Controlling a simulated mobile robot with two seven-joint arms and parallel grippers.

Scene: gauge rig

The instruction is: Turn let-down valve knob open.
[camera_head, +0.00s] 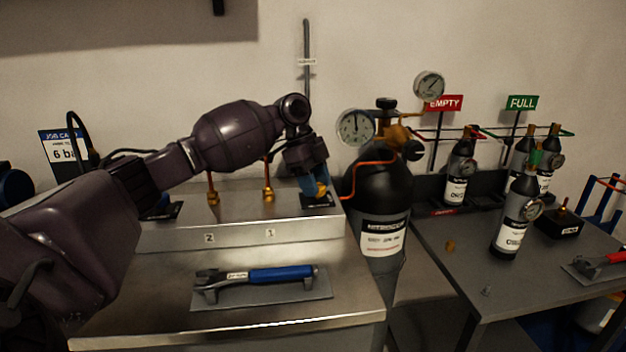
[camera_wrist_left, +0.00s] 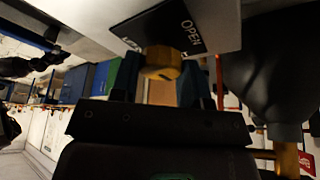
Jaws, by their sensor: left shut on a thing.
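The let-down valve knob (camera_head: 322,189) is a small brass-coloured knob at the right end of the steel rig box, mostly covered by my gripper. In the left wrist view the knob (camera_wrist_left: 161,63) shows as a faceted brass piece in front of a black plate (camera_wrist_left: 180,28) lettered OPEN. My left gripper (camera_head: 314,187) reaches down to it from above, its blue fingers either side of the knob. In the left wrist view, the left gripper (camera_wrist_left: 160,82) is shut on the knob. The knob's exact turn cannot be read. My right gripper is not in view.
A blue-handled wrench (camera_head: 270,274) lies on a grey holder in front. A large black nitrogen cylinder (camera_head: 383,195) with gauges stands close right of the gripper. Brass fittings (camera_head: 268,190) rise from the steel box (camera_head: 180,237). Small bottles (camera_head: 515,215) stand on the right table.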

